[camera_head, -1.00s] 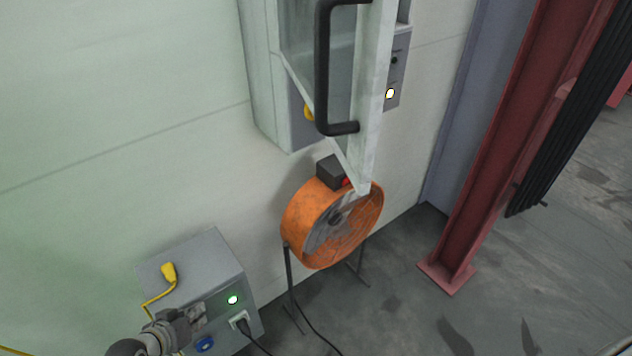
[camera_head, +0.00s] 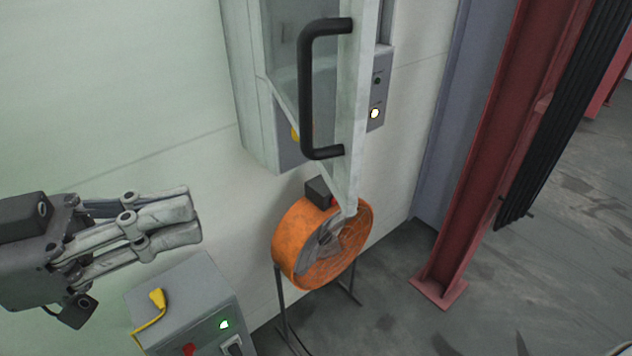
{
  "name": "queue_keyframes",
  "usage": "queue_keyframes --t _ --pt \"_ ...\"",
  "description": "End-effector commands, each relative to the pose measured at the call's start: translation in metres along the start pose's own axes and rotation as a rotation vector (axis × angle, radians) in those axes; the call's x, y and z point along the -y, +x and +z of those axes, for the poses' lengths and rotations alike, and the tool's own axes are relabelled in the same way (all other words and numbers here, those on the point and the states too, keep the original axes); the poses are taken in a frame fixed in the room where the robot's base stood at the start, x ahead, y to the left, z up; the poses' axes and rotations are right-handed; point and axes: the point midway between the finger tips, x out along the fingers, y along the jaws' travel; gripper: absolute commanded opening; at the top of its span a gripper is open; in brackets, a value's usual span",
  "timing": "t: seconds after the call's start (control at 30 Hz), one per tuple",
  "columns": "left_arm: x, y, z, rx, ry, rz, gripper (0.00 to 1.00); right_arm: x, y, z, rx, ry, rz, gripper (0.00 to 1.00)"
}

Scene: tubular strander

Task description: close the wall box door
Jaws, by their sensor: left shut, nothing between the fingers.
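The wall box (camera_head: 246,95) is a pale grey cabinet on the wall at the top centre. Its door (camera_head: 349,118) stands open, swung out from the box, with a clear pane and a black bar handle (camera_head: 307,90) on its face. The top of the box and door is cut off by the picture edge. My left gripper (camera_head: 198,219) is shut and empty, left of the box and apart from the door and handle. It points right. My right gripper is not in view.
An orange drum fan (camera_head: 297,242) on a stand is below the door. A grey control box (camera_head: 180,296) with a yellow connector (camera_head: 157,298) sits below my left gripper. A red steel column (camera_head: 503,150) stands at right. The wall between gripper and box is clear.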

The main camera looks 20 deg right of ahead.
Motion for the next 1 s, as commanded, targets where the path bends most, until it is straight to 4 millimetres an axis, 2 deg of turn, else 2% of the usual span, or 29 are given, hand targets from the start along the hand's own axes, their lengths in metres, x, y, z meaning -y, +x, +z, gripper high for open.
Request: queue_keyframes --t 0.27,0.8,1.0 --pt "-0.003 0.021 -0.006 -0.001 -0.001 0.009 0.00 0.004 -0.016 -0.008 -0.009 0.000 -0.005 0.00" --pt "-0.004 0.105 -0.008 -0.002 -0.002 0.009 0.00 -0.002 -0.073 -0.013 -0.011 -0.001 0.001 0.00" --pt "-0.003 0.128 -0.005 -0.002 -0.003 0.006 0.00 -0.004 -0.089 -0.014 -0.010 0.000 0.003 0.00"
